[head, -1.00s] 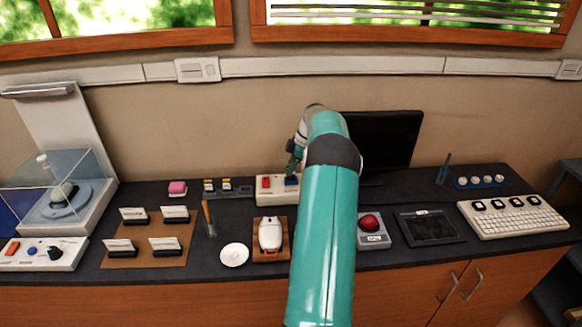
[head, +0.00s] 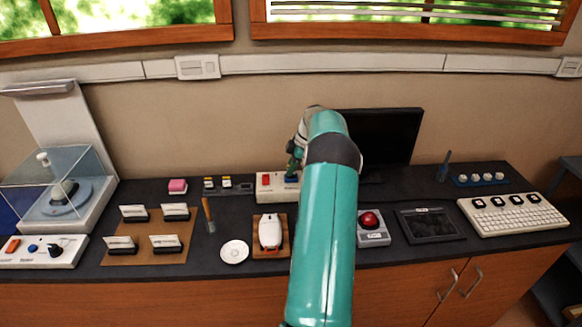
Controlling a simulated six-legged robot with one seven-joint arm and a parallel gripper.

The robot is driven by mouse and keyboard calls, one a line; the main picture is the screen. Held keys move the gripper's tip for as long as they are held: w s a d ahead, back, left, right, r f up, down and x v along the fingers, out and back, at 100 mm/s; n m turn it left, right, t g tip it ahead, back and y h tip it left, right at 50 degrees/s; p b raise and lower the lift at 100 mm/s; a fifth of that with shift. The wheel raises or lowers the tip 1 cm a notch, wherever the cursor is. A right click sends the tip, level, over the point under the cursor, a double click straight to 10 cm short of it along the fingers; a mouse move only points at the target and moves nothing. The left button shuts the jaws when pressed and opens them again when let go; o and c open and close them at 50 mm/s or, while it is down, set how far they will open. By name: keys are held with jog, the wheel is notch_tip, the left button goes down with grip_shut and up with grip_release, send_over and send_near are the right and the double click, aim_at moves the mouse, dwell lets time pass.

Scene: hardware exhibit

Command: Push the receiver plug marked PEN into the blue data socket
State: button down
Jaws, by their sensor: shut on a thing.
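A white socket box (head: 268,193) stands at the back of the counter, with a red socket (head: 266,180) on its left and a blue data socket (head: 292,178) on its right. My gripper (head: 293,168) is small and partly hidden by my teal arm. It is directly over the blue socket and covers most of it. It is shut on a small plug, which is hardly visible; its marking cannot be read, and I cannot tell how deep it sits. A dark rack (head: 228,188) to the left holds two small yellow-topped plugs, with a bare place at its right.
A white mouse (head: 270,232) on a wooden pad, a white saucer (head: 234,252) and a red-button box (head: 371,228) stand in front. A black monitor (head: 390,135) is behind my arm. A tablet (head: 427,225) and a keyboard (head: 515,217) are at right.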

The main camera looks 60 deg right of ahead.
jog(key=shift+f, duration=0.2)
jog(key=c, duration=0.9)
grip_release()
jog(key=shift+o, duration=0.2)
jog(key=shift+r, duration=0.15)
jog(key=shift+r, duration=3.4)
